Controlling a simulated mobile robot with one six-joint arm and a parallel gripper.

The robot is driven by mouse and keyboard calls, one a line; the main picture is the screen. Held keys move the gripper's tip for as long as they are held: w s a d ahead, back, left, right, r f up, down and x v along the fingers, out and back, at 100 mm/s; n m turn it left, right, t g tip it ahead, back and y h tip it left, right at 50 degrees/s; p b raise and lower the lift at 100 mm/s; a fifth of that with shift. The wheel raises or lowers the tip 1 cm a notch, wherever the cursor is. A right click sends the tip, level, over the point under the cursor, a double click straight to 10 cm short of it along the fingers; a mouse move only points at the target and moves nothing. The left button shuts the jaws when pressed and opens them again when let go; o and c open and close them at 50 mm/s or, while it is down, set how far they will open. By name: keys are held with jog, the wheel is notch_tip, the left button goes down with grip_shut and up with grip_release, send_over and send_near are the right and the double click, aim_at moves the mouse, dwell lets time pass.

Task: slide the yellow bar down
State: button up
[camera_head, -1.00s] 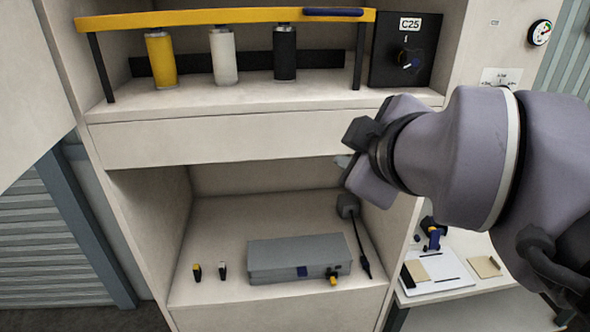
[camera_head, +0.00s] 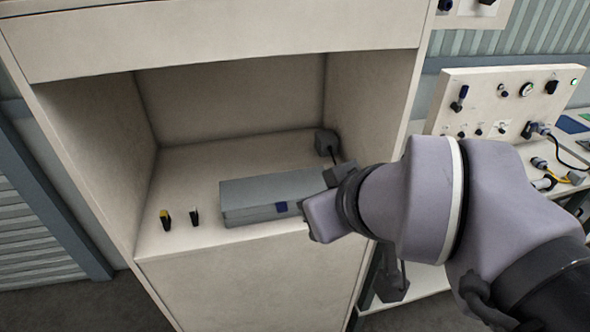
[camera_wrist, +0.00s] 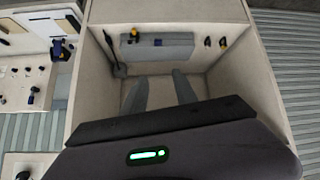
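The yellow bar is in neither view now; the shelf that bears it lies above the head view's top edge. My gripper (camera_wrist: 158,76) shows in the wrist view with its two fingers apart and nothing between them. It points into the open lower compartment (camera_wrist: 205,75) of the cabinet, which the wrist view shows turned round. In the head view my wrist covers the right end of the grey box (camera_head: 262,195), and the fingers cannot be made out.
The compartment also holds a yellow-and-black small piece (camera_head: 165,218), a white-and-black one (camera_head: 195,216) and a dark plug (camera_head: 327,143) with a cable. Its side walls and upper front panel (camera_head: 220,35) bound the room. A bench with a control panel (camera_head: 500,100) stands at right.

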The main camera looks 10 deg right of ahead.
jog(key=shift+s+f, duration=0.15)
jog(key=shift+f, duration=0.25)
